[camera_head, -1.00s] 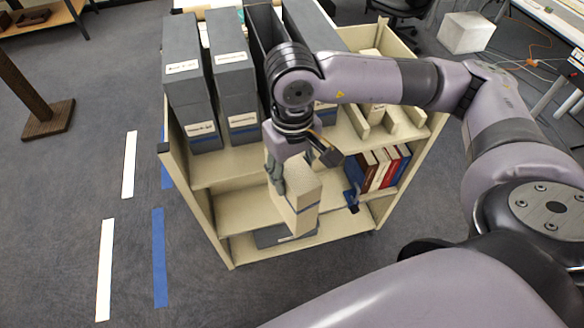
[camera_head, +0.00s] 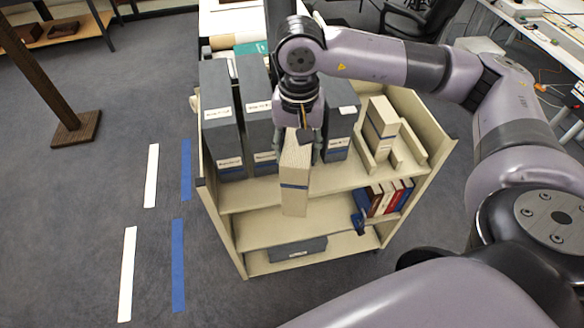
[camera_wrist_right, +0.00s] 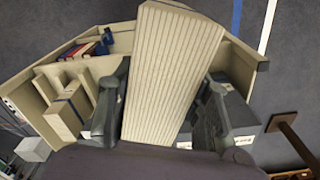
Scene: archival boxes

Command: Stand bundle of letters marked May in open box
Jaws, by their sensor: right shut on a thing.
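My right gripper (camera_head: 301,150) is shut on a cream bundle of letters (camera_head: 294,180) with a blue band. The bundle hangs upright, in front of the cart's upper shelf and the boxes. In the right wrist view the bundle (camera_wrist_right: 172,75) sits between both fingers (camera_wrist_right: 160,115); its ridged paper edges face the camera. No May label is readable on it. The open box, in the row of grey boxes, is mostly hidden behind my right arm and gripper. My left gripper is not in view.
Labelled grey boxes (camera_head: 222,125) stand on the cream cart (camera_head: 240,200), with another (camera_head: 340,125) right of the gripper. A second banded bundle (camera_head: 380,122) stands in a cream rack at right. Books (camera_head: 388,197) and a flat grey box (camera_head: 297,250) are lower down.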

